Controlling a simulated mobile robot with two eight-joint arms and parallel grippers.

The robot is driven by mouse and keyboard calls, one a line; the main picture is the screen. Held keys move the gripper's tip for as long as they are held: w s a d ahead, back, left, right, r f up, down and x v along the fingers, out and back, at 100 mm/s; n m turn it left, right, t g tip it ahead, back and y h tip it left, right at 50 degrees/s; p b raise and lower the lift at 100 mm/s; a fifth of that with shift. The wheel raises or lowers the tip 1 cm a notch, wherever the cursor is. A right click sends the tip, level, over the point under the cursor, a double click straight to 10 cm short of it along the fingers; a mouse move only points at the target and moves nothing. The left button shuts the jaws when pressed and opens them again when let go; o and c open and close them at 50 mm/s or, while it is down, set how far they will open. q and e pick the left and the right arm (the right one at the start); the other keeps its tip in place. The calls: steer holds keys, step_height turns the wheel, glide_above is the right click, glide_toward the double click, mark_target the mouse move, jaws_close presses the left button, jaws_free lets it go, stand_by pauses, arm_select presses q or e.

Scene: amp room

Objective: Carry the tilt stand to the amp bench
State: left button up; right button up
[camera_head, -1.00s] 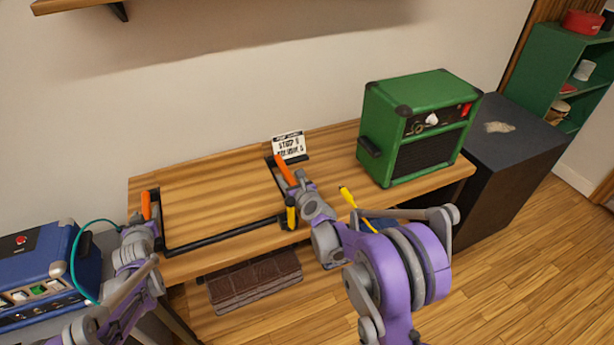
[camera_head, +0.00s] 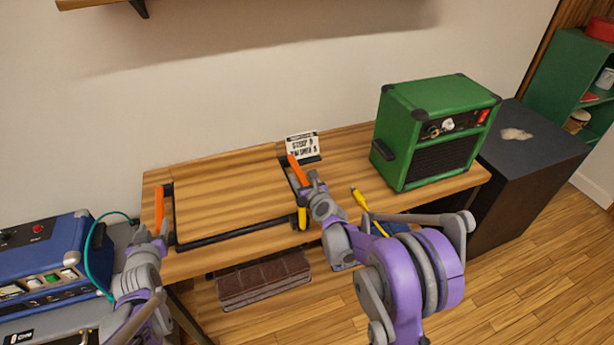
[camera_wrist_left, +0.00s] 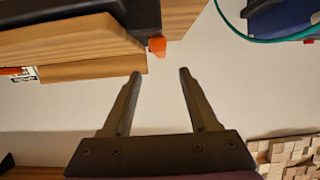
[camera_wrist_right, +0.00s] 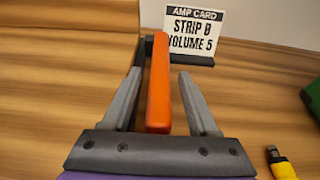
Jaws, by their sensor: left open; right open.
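The tilt stand, a black frame (camera_head: 235,234) around a wooden panel, lies on the wooden amp bench (camera_head: 350,150). It has an orange handle on its left (camera_head: 159,206) and another on its right (camera_head: 298,170). My left gripper (camera_head: 153,238) is open and empty by the left handle. In the left wrist view an orange end (camera_wrist_left: 157,46) sits just beyond the spread fingers (camera_wrist_left: 159,73). My right gripper (camera_head: 309,184) is open at the right handle. In the right wrist view the orange bar (camera_wrist_right: 159,85) lies between the parted fingers (camera_wrist_right: 160,75).
A green amp (camera_head: 430,130) stands at the bench's right. A white card (camera_head: 302,146) stands behind the frame. A yellow plug (camera_head: 360,199) lies near the front edge. A blue unit (camera_head: 40,260) with a teal cable is at left. A dark cabinet (camera_head: 530,160) stands at right.

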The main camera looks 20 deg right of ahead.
steer(key=shift+s, duration=0.1)
steer(key=shift+s+r, duration=0.1)
steer(key=shift+s, duration=0.2)
arm_select(q)
steer(key=shift+s+r, duration=0.1)
steer(key=shift+s, duration=0.15)
arm_select(e)
steer(key=v, duration=1.1)
steer(key=shift+s, duration=0.15)
arm_select(q)
steer(key=shift+s, duration=0.1)
arm_select(e)
steer(key=shift+s, duration=0.1)
